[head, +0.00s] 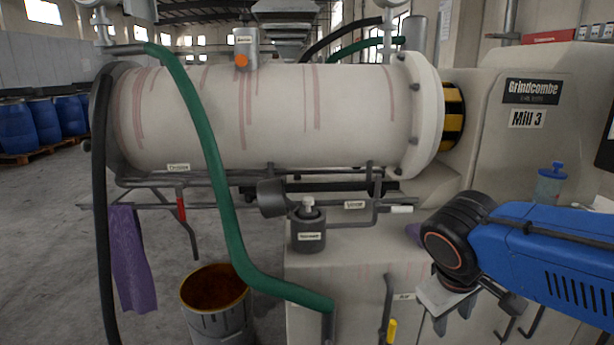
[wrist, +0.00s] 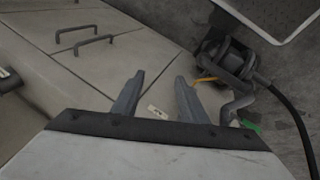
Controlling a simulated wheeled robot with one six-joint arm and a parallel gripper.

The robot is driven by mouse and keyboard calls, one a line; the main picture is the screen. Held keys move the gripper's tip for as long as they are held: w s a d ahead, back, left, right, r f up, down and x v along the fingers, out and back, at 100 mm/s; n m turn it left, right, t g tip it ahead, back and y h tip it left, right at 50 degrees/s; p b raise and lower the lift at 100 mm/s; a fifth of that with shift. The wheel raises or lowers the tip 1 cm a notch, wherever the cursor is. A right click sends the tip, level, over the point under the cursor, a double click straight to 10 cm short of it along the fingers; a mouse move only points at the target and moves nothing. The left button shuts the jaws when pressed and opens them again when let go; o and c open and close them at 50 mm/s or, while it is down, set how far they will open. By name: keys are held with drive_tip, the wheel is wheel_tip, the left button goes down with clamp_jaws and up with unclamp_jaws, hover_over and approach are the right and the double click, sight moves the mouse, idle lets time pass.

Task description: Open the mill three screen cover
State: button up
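Mill three is a cream horizontal drum (head: 270,115) with reddish streaks, joined to a housing with a "Mill 3" plate (head: 527,118). I cannot tell for certain which part is the screen cover. My gripper (head: 453,320) hangs low in front of the cabinet, right of and below the pot. In the wrist view my gripper (wrist: 159,76) has its fingers apart, with nothing between them.
A rusty-brown-filled bucket (head: 215,318) stands on the floor, and a purple cloth (head: 132,258) hangs at left. A yellow-handled lever (head: 390,328) is left of my gripper. Two handles (wrist: 86,38) show in the wrist view.

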drive_tip(key=s+d+f+m+t+y, duration=0.1)
drive_tip(key=s+f+m+y, duration=0.2)
drive_tip(key=s, duration=0.3)
drive_tip(key=shift+d+f+m, duration=0.2)
drive_tip(key=shift+d+m, duration=0.05)
drive_tip(key=shift+m, duration=0.25)
